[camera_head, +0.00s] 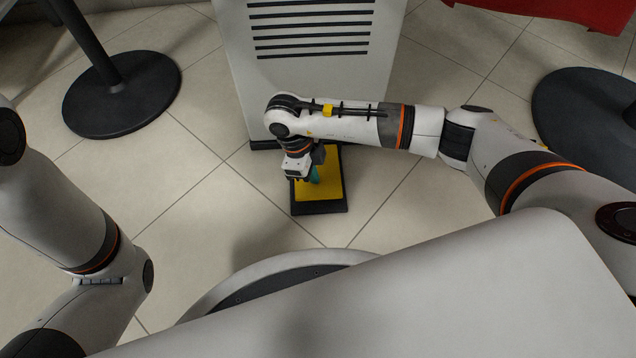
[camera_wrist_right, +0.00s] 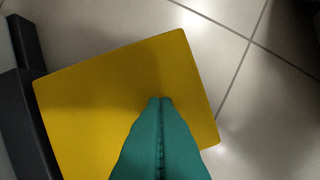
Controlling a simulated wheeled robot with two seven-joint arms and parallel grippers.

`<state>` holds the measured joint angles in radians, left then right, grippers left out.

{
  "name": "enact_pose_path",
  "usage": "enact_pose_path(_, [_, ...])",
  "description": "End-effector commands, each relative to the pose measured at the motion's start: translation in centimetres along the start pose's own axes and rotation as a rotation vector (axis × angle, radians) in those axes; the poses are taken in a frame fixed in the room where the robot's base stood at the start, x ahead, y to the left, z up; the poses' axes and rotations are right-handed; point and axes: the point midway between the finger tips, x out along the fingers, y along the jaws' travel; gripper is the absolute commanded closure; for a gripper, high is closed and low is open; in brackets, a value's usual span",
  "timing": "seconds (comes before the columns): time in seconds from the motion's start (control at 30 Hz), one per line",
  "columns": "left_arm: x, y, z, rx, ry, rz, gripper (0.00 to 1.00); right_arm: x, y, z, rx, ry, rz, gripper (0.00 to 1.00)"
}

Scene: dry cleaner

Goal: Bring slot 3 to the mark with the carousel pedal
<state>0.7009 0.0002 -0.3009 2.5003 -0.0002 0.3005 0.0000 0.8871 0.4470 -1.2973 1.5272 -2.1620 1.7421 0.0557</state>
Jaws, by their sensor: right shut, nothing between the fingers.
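The carousel pedal (camera_head: 331,184) is a yellow plate in a black frame on the tiled floor, at the foot of a white cabinet. My right gripper (camera_head: 312,177) points down over the pedal's left part, with its teal fingers against the yellow. In the right wrist view the yellow pedal plate (camera_wrist_right: 110,90) fills the middle, and the shut teal fingertips (camera_wrist_right: 160,102) lie over it with nothing between them. I cannot tell whether they touch the plate. Part of my left arm shows at the left, but its gripper is out of view. The carousel, slot 3 and the mark are not visible.
The white cabinet (camera_head: 308,75) with black vent slits stands just behind the pedal. Round black post bases stand at the left (camera_head: 122,92) and at the right (camera_head: 585,115). Red cloth (camera_head: 560,10) shows at the top right. The floor left of the pedal is clear.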

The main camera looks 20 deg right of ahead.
Motion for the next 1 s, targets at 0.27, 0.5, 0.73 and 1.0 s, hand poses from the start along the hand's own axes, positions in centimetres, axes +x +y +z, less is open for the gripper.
enact_pose_path(0.27, [-0.1,0.0,0.0,0.0,0.001,0.0,1.0,0.3,0.0,-0.1,0.0,-0.001,-0.001,1.0])
enact_pose_path(0.5, [-0.8,-0.1,0.2,0.0,0.001,0.0,1.0,2.7,0.0,-0.6,0.001,-0.002,-0.001,1.0])
enact_pose_path(0.73, [-0.7,-0.1,0.2,0.001,0.002,0.0,1.0,2.4,-0.1,-0.8,0.0,0.0,-0.002,1.0])
enact_pose_path(1.0, [-0.7,-0.1,0.2,0.001,0.002,0.0,1.0,0.7,-0.1,-3.4,-0.002,0.003,-0.001,1.0])
